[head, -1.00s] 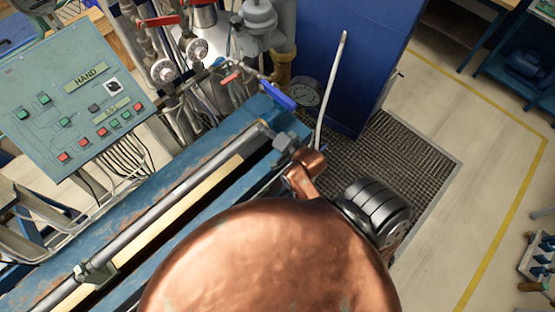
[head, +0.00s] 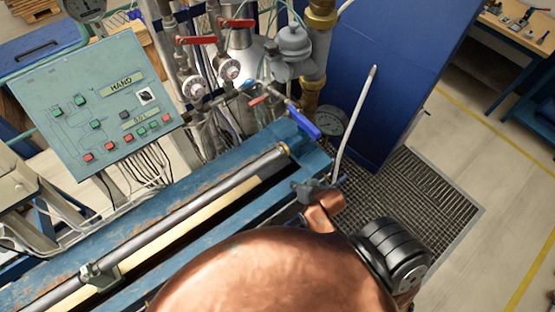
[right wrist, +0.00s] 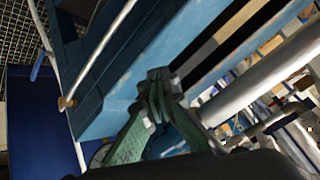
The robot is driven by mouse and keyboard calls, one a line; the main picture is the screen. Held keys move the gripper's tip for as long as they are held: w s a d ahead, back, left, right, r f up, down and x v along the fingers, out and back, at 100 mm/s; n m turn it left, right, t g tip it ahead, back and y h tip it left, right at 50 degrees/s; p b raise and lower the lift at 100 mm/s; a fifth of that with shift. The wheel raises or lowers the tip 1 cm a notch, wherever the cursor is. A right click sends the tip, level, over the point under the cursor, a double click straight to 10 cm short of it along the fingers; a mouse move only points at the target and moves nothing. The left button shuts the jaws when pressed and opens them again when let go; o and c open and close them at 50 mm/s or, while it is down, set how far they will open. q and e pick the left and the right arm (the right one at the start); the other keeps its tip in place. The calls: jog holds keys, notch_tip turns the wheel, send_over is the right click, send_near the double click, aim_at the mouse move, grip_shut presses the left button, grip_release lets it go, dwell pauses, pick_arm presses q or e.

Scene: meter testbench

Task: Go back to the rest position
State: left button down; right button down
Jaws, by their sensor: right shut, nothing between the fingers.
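My right gripper (head: 318,188) shows in the head view past my copper-coloured arm, beside the right end of the blue bench. It is small there and partly hidden by the arm. In the right wrist view its greenish fingers (right wrist: 158,82) meet at the tips, shut with nothing between them. The blue bench frame (right wrist: 110,112) lies behind them. My left gripper is not in view.
The blue bench (head: 200,190) carries a long metal rod. A green control panel (head: 95,105) stands left. Pipes with a blue valve handle (head: 303,122) and a gauge (head: 330,122) stand behind. A blue cabinet (head: 400,70) and floor grating (head: 430,200) lie right.

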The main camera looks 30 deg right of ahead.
jog(key=shift+s, duration=0.1)
jog(key=s+f+n+g, duration=0.1)
jog(key=s+n+g, duration=0.45)
jog(key=s, duration=0.75)
notch_tip(320, 180, down, 37)
jog(key=s+n+b, duration=0.1)
jog(key=s+b, duration=0.2)
jog(key=b, duration=0.3)
jog(key=s+f+g+b, duration=0.2)
jog(key=s+f+b, duration=0.2)
jog(key=s+f, duration=1.4)
notch_tip(320, 180, down, 3)
jog(key=shift+s+a+r+n+b, duration=0.15)
jog(key=shift+s+a+n+b, duration=0.15)
jog(key=shift+n+b, duration=0.15)
